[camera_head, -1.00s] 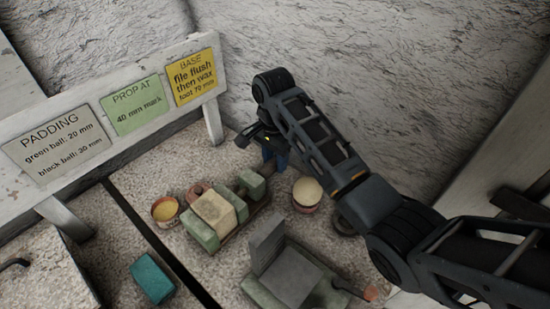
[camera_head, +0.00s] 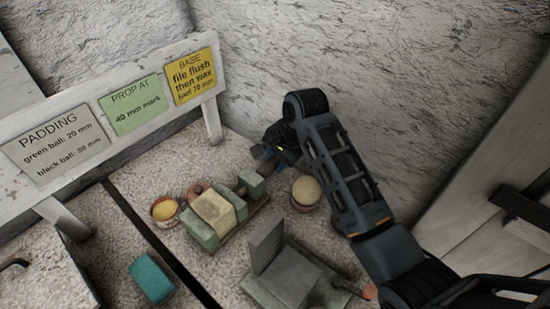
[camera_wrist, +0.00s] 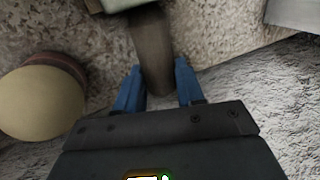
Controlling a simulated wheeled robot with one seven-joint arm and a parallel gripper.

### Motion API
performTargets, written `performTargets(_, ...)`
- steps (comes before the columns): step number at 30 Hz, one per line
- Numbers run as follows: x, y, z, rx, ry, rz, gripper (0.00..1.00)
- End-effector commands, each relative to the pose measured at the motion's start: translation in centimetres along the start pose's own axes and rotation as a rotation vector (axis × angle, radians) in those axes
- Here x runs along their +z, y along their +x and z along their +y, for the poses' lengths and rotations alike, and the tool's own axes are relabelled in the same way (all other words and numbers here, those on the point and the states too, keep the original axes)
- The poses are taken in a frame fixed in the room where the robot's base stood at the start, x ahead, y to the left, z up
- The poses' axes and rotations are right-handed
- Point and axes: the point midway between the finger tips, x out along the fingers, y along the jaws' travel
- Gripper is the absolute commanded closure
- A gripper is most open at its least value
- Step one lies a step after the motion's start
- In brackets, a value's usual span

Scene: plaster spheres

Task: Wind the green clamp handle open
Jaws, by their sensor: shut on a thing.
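The green clamp (camera_head: 203,232) stands on the speckled floor with a pale block (camera_head: 213,212) between its green jaws. Its handle (camera_wrist: 151,45) is a dark brown rod at the far end of the clamp, and in the wrist view it runs down from a pale green edge. My gripper (camera_head: 268,158) is at that end, beyond the clamp. In the wrist view its blue fingers (camera_wrist: 158,82) stand on both sides of the handle and are shut on it. In the head view my gripper hides most of the handle.
A round pot with a cream top (camera_head: 306,191) stands close right of my gripper. A grey-plated fixture (camera_head: 288,275) is in front, a yellow bowl (camera_head: 164,210) and a teal block (camera_head: 152,278) at left. A signboard (camera_head: 115,105) and a rough wall (camera_head: 370,70) stand behind.

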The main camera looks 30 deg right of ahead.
Motion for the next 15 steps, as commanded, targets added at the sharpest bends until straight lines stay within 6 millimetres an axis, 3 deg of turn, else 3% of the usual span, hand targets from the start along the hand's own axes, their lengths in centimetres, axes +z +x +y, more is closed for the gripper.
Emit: performTargets(15, -0.05, 0.10, 0.61, -0.278, 0.003, -0.004, 0.93)
